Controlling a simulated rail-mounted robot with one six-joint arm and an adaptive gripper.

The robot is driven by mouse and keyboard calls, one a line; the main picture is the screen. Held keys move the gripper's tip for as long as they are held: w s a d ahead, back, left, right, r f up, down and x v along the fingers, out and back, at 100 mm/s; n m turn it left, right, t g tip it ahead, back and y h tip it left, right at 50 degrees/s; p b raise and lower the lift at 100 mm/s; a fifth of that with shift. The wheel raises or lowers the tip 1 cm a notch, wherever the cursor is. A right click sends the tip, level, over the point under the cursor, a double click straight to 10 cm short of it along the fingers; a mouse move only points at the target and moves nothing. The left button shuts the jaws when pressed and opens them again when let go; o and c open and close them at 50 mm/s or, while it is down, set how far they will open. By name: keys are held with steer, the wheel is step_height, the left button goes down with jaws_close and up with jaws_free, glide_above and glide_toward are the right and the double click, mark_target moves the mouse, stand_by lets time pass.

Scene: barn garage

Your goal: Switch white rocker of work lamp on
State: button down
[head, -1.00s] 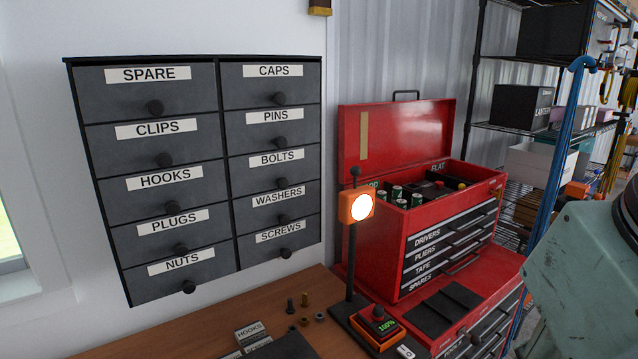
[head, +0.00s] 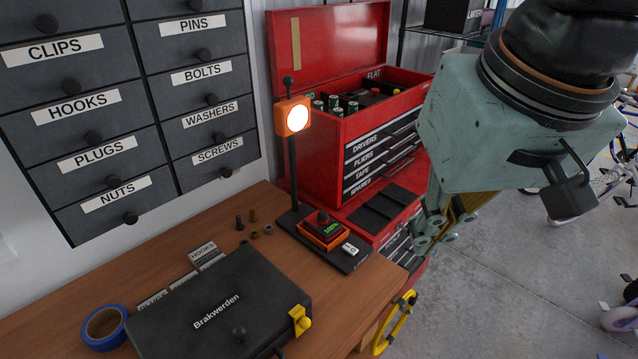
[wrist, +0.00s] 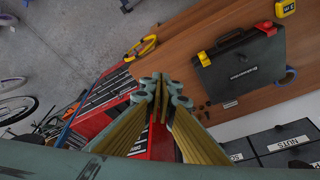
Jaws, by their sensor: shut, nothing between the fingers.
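The work lamp (head: 293,117) stands at the right end of the wooden bench in the head view, upright on a black post. Its orange head has a bright white face. On its black base sit an orange-red unit (head: 323,229) with a green "100%" display and a small white rocker (head: 350,249). The rocker's tilt is too small to tell. My gripper (head: 424,242) is shut and empty, right of the lamp base and apart from it. In the wrist view my gripper (wrist: 162,86) points toward the bench side, and I cannot make out the lamp there.
A red toolbox (head: 360,150) stands behind the lamp. A black case (head: 215,305), a blue tape roll (head: 104,327) and small bolts (head: 240,222) lie on the bench (head: 180,255). Labelled drawers (head: 110,160) hang at left. Open floor (head: 500,290) lies right.

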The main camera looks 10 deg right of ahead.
steer(key=w+m+p, duration=0.2)
steer(key=w, duration=0.5)
steer(key=m+g+p, duration=0.4)
steer(key=m+p, duration=0.4)
glide_above(354, 250)
step_height(354, 250, down, 18)
steer(key=shift+w, duration=0.2)
stand_by(0.5)
steer(key=shift+a, duration=0.1)
stand_by(0.4)
steer(key=shift+s+f, duration=0.1)
steer(key=shift+f, duration=6.75)
steer(key=shift+f, duration=0.15)
